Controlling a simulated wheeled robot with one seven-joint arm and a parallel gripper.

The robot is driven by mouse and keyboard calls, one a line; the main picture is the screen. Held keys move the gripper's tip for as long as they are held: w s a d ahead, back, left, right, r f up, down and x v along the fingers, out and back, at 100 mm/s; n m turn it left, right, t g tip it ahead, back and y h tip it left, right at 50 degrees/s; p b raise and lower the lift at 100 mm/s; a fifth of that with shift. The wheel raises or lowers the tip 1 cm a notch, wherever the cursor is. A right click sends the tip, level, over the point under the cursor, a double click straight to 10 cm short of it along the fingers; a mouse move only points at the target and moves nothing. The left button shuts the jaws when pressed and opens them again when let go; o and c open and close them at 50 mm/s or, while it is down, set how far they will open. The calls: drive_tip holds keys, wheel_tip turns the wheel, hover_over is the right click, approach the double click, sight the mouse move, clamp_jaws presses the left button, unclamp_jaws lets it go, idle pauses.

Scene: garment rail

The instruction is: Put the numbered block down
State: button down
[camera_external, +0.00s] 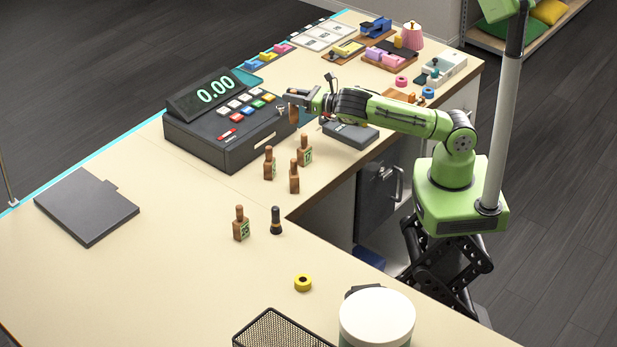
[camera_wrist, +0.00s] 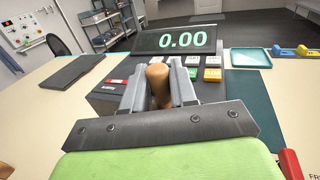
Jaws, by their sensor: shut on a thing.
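My gripper (camera_external: 300,96) is raised over the counter just right of the cash register and is shut on the numbered block. Several similar wooden blocks with bottle-like handles and green-and-white labels stand upright on the counter: a back right one (camera_external: 304,152), a left one (camera_external: 269,164), a front one (camera_external: 294,178) and one farther forward (camera_external: 240,226).
The cash register (camera_external: 220,125), its display reading 0.00, stands close left of my gripper. A dark flat box (camera_external: 350,133) lies to the right. The counter (camera_external: 170,240) is clear at front left.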

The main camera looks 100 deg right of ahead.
drive_tip(key=shift+s+d+f, duration=0.2)
drive_tip(key=shift+s+d, duration=0.35)
drive_tip(key=shift+s, duration=0.1)
wheel_tip(320, 180, down, 10)
drive_tip(key=b, duration=0.5)
drive_tip(key=shift+w, duration=0.1)
drive_tip(key=shift+f+b, duration=0.15)
drive_tip(key=shift+b, duration=0.25)
drive_tip(key=c, duration=0.9)
unclamp_jaws()
